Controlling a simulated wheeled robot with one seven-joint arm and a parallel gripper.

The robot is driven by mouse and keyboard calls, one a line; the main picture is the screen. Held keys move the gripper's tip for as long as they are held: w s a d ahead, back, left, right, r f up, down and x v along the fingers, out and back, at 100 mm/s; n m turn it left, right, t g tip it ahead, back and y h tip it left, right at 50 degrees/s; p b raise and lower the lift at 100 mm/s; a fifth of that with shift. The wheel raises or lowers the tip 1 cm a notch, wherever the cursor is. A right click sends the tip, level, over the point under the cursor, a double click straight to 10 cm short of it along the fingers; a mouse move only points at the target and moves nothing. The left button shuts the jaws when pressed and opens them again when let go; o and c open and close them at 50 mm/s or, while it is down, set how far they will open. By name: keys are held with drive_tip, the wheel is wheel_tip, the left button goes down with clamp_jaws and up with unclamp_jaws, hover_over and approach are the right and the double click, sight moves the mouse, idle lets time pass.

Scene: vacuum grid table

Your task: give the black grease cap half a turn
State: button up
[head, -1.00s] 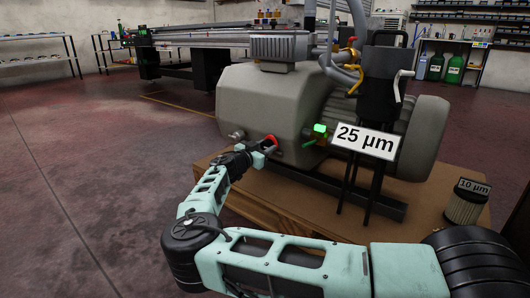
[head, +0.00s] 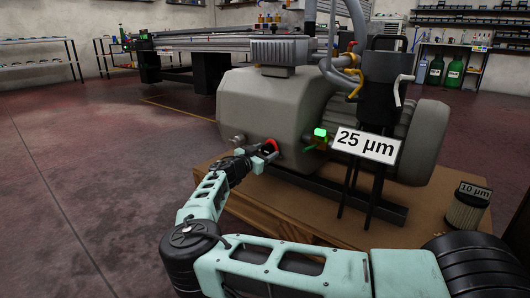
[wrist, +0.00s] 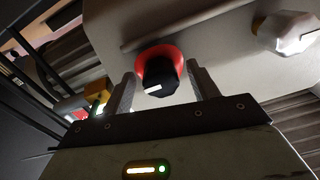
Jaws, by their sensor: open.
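The black grease cap (wrist: 158,78) has a white mark on its face and sits in a red ring (wrist: 172,50) on the grey pump housing. In the head view the cap (head: 267,148) is small and dark inside its red ring, on the housing's near face. My gripper (wrist: 161,84) is open, with one finger on each side of the cap in the wrist view. A gap shows between each finger and the cap, and I cannot tell how deep the fingers reach. In the head view my gripper (head: 264,157) is right at the cap, partly covering it.
A silver plug (wrist: 290,34) sits beside the cap on the housing. A brass fitting with a green light (head: 320,136) is to the cap's right. A 25 µm sign (head: 366,145) and a 10 µm filter (head: 465,210) are further right. Open floor (head: 90,190) lies left.

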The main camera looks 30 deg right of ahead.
drive_tip(key=p+v, duration=0.7)
drive_tip(key=v, duration=1)
drive_tip(key=shift+w+f, duration=0.1)
